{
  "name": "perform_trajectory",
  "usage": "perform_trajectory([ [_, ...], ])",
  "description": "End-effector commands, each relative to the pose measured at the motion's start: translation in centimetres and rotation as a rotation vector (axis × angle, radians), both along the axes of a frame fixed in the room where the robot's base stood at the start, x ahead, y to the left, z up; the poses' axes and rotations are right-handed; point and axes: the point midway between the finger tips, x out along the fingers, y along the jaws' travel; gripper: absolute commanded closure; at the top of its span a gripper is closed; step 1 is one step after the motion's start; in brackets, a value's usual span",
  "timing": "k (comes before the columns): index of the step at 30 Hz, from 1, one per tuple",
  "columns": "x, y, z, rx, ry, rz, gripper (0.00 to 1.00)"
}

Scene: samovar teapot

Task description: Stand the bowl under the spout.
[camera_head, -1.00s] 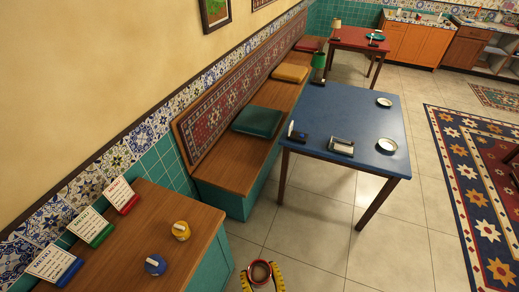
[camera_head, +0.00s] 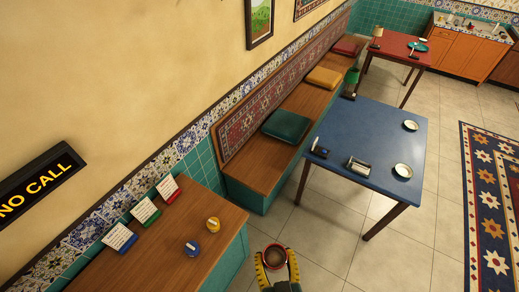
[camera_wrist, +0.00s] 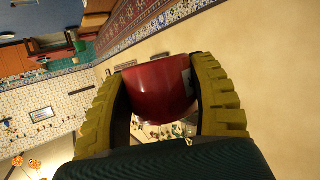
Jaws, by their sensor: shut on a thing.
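My gripper (camera_head: 276,262) has yellow ribbed fingers and shows at the bottom edge of the head view. It is shut on a small red bowl (camera_head: 275,256), whose round rim and dark inside face the head camera. In the wrist view the red bowl (camera_wrist: 158,90) sits between the two fingers of my gripper (camera_wrist: 158,75), which touch its sides. The bowl is in the air, beside the wooden counter's right end. I see no samovar and no spout in either view.
The wooden counter (camera_head: 135,272) bears a yellow knob-topped piece (camera_head: 213,224), a blue one (camera_head: 192,248) and three cards in coloured stands. A blue table (camera_head: 375,140) with dishes stands to the right. A cushioned bench (camera_head: 262,170) runs along the wall. Tiled floor lies between.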

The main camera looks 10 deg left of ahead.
Motion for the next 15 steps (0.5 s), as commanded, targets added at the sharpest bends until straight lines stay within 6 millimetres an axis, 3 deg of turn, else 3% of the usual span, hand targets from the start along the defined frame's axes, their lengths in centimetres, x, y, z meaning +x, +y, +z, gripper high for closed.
perform_trajectory([
  [8,-0.1,0.0,-0.2,0.0,-0.002,0.003,0.81],
  [11,-0.4,0.1,-1.6,0.002,0.001,0.007,0.81],
  [15,0.5,2.1,-6.4,0.0,-0.003,0.061,0.81],
])
